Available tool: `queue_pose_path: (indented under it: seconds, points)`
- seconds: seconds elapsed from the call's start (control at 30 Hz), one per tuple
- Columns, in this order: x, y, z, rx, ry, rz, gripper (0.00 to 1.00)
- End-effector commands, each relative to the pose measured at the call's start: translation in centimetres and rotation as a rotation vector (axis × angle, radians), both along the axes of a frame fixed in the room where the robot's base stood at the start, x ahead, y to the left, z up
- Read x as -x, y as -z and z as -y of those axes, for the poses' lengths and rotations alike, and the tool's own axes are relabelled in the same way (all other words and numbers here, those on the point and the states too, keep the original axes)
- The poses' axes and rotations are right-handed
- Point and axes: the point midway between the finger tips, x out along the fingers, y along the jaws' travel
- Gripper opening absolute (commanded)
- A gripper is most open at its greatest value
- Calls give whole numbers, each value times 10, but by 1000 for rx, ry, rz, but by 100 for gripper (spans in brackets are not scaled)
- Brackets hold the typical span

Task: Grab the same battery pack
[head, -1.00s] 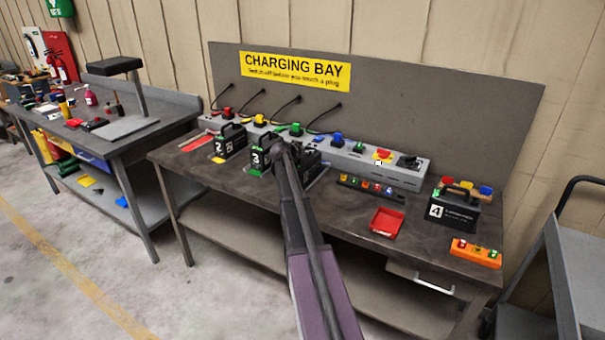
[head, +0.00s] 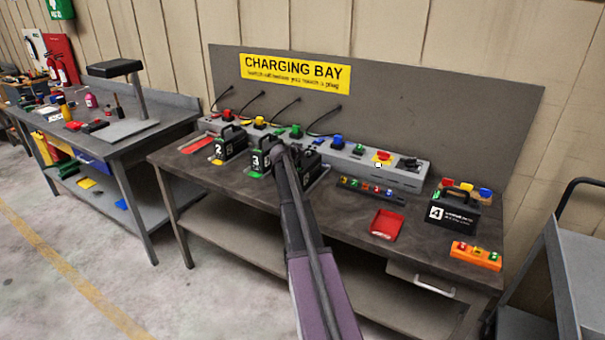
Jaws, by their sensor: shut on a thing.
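The battery pack marked 3 (head: 259,163) is black with a white label and a green patch. It stands upright toward the left-middle of the charging bench. My gripper (head: 279,148) is at the top of this pack, by its handle, and is shut on it. My own arm hides the fingertips and the pack's right side. Another black pack (head: 312,162) stands just right of my gripper, partly hidden. A pack marked 2 (head: 229,147) stands to the left, and a pack marked 4 (head: 453,211) stands at the bench's right end.
A grey charger strip (head: 350,157) with coloured plugs and cables runs behind the packs. A red tray (head: 387,224), a dark strip of coloured pieces (head: 370,189) and an orange block (head: 476,255) lie to the right. A second bench (head: 150,138) stands left.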

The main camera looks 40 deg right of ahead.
Motion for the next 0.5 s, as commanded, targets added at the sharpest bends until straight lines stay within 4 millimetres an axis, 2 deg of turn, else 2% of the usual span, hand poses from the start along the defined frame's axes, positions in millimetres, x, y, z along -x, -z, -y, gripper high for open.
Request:
queue_pose_path:
  seconds: [0.5]
  points:
    - [1, -6, 1, 1, 1, -1, 0]
